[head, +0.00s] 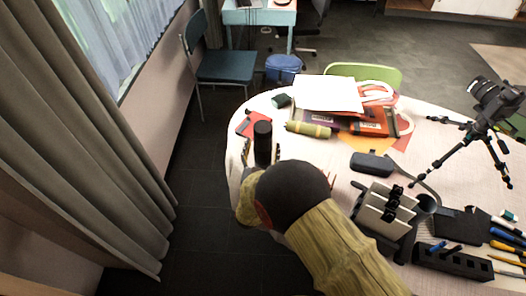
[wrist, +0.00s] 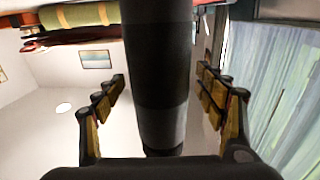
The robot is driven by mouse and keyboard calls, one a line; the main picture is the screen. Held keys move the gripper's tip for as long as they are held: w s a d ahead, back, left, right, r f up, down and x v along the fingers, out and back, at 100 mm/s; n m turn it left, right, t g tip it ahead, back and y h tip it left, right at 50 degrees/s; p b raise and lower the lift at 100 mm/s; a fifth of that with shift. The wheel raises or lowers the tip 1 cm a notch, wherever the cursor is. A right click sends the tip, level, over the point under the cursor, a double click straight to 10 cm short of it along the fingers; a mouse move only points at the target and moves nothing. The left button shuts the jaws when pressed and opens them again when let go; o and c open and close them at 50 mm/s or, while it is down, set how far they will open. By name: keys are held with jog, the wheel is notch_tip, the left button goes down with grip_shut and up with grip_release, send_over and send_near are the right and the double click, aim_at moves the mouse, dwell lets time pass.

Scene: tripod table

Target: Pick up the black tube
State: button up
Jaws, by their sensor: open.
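The black tube (head: 263,140) stands upright near the left edge of the round table. In the wrist view the tube (wrist: 160,70) fills the middle, dark with a greyer band toward its lower end in the picture. My gripper (head: 262,153) is open, with one finger on each side of the tube. In the wrist view my gripper (wrist: 162,78) shows clear gaps between both fingers and the tube. My arm hides the tube's surroundings toward the front in the head view.
A red item (head: 246,122) lies left of the tube. A yellow-green roll (head: 308,129) lies to the right, near papers and folders. A dark case (head: 371,163), an organizer (head: 388,210) and a camera tripod (head: 463,147) stand farther right. A curtain (head: 75,150) hangs at left.

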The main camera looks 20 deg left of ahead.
jog(key=shift+w, duration=0.3)
jog(key=shift+c, duration=1.2)
jog(key=c, duration=1.3)
